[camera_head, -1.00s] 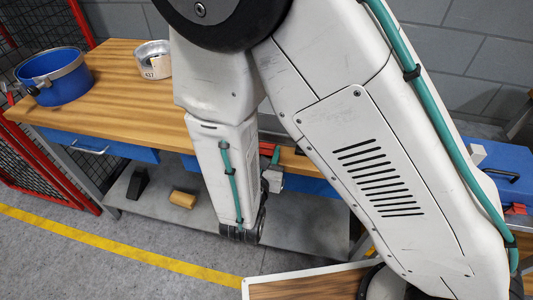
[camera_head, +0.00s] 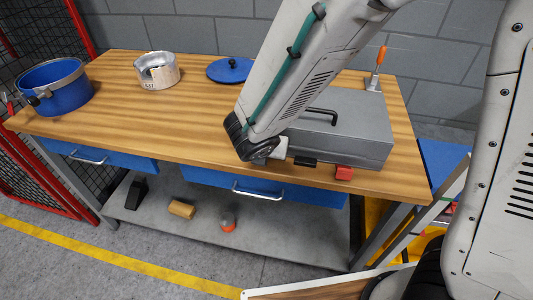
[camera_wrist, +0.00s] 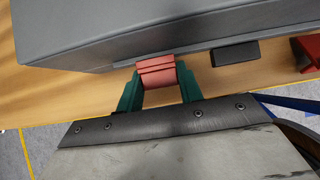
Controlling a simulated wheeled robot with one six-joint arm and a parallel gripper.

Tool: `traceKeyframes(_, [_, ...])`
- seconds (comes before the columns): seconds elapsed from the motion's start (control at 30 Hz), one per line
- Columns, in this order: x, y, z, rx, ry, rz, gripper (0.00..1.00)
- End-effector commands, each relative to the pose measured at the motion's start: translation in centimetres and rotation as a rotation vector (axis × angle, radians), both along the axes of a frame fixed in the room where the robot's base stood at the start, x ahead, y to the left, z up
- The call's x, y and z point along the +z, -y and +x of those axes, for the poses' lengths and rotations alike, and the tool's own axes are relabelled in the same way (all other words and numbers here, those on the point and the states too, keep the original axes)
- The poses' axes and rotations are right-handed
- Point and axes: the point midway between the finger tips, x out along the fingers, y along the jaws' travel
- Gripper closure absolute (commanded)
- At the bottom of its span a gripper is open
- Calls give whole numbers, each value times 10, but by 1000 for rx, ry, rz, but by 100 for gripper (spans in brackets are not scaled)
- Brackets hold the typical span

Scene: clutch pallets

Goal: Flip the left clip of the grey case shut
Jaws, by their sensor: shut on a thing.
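The grey case (camera_head: 345,125) lies shut on the wooden workbench, and its front side fills the top of the wrist view (camera_wrist: 130,35). Its left clip (camera_wrist: 156,72) is red and sits at the case's lower front edge. My gripper (camera_wrist: 158,78) has green fingers, one on each side of this clip, and is shut on it. In the head view my wrist hides the left clip and my fingers. The right clip (camera_head: 344,173), also red, juts out at the front right; it shows at the right edge of the wrist view (camera_wrist: 308,52). A black catch (camera_wrist: 235,54) sits between the clips.
On the bench (camera_head: 190,120) stand a blue pot (camera_head: 60,88), a metal pot (camera_head: 157,72) and a blue lid (camera_head: 229,69). A toggle clamp with an orange handle (camera_head: 381,55) stands behind the case. The bench's left front is clear.

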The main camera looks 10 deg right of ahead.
Motion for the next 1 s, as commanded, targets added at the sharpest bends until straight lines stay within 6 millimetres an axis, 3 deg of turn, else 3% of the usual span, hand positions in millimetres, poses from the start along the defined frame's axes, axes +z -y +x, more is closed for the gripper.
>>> traceKeyframes(0.4, [4, 2, 6, 0, -133, 50, 86])
traceKeyframes(0.97, [3, 1, 6, 2, -152, 55, 86])
traceKeyframes(1.0, [3, 1, 6, 2, -152, 55, 53])
